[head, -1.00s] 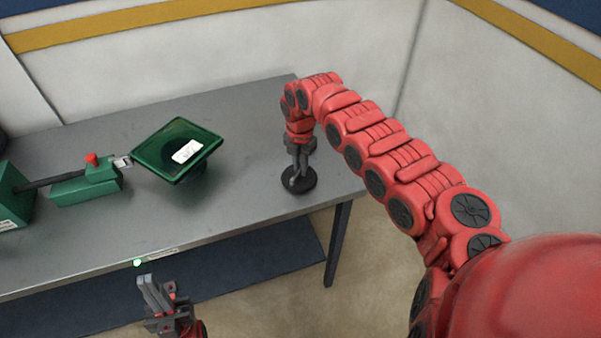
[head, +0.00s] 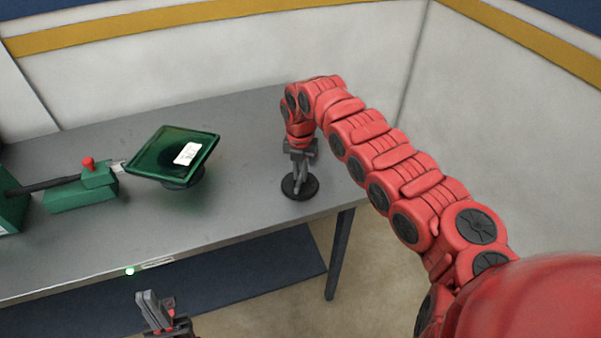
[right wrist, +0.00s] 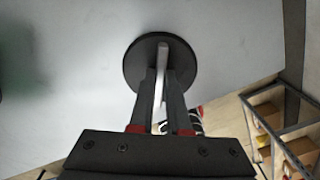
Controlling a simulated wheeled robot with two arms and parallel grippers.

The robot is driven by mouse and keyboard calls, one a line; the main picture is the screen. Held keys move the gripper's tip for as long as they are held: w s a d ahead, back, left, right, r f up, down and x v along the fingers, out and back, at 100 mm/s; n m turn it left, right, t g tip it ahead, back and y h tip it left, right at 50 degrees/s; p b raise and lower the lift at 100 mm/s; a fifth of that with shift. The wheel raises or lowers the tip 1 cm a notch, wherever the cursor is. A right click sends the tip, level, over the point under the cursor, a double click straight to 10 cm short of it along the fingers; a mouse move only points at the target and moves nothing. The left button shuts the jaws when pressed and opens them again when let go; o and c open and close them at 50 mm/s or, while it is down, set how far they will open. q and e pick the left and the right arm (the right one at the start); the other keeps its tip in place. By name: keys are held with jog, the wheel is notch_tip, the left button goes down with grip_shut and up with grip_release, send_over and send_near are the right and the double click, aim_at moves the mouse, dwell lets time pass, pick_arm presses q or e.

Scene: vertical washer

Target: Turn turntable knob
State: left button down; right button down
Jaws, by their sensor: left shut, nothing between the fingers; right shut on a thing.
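The knob is a round black disc (head: 312,186) with an upright pale grey bar, on the grey table near its right end. My right gripper (head: 299,182) reaches down from above and is shut on the knob's bar. In the right wrist view the fingers (right wrist: 161,85) stand on both sides of the bar, over the disc (right wrist: 136,62). The turntable carries a green square tray (head: 150,158) with a white label, tilted above a dark round base, left of the knob. My left gripper (head: 147,306) is shut and empty in front of the table's front edge.
The grey table (head: 235,200) is clear between tray and knob. A green block with a red knob (head: 88,163) and a dark rod stands left of the tray. Walls close off the back and right. Shelving (right wrist: 275,125) shows in the right wrist view.

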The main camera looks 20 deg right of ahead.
aim_at(300, 176)
jog(key=c, duration=0.9)
grip_release()
jog(key=shift+r, duration=0.15)
jog(key=shift+r, duration=0.3)
notch_tip(300, 176, up, 17)
jog(key=shift+f, duration=0.15)
jog(key=shift+f, duration=0.1)
